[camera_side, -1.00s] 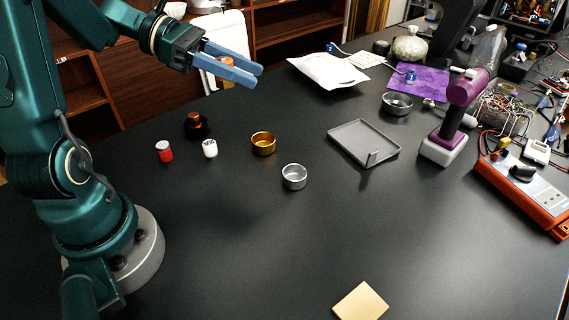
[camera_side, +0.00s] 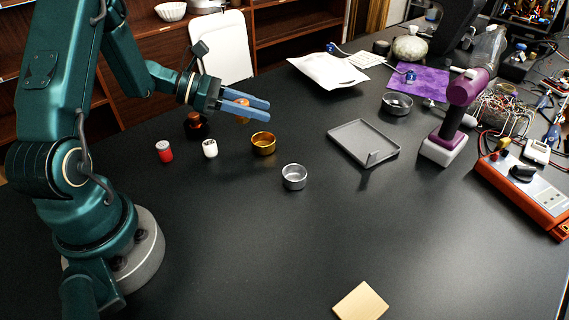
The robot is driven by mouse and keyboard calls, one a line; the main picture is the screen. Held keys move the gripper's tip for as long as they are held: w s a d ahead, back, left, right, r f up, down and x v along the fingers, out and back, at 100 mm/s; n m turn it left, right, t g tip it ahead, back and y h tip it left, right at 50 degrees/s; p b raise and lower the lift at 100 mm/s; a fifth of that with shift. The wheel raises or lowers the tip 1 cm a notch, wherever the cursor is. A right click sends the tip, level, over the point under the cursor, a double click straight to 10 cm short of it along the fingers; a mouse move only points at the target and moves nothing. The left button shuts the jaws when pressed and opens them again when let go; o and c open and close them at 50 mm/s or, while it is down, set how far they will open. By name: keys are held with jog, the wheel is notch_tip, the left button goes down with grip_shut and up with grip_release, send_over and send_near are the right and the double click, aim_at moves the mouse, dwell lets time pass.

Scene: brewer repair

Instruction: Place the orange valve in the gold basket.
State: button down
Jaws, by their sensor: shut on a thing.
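The orange valve (camera_side: 242,101) shows as a small orange patch between the blue fingers of my gripper (camera_side: 258,109). The fingers are shut on it and hide most of it. My gripper is above the table, and in the picture it sits just above and slightly left of the gold basket (camera_side: 263,144). The gold basket is a small round open cup standing upright on the black table. I see nothing in the part of its inside that shows.
A silver cup (camera_side: 294,177) stands right of the gold basket. A white jar (camera_side: 210,149), a red jar (camera_side: 165,151) and a dark brown object (camera_side: 196,126) stand to its left. A grey tray (camera_side: 363,143) lies to the right. The table's front middle is mostly clear.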

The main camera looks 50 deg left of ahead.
aim_at(277, 148)
jog(key=d+f, duration=0.1)
jog(key=w+d, duration=0.1)
jog(key=w+d+f, duration=0.1)
jog(key=shift+w+d+f, duration=0.25)
jog(key=shift+f, duration=2.05)
jog(key=shift+f, duration=0.15)
jog(key=shift+f, duration=0.15)
jog(key=shift+c, duration=2.4)
grip_release()
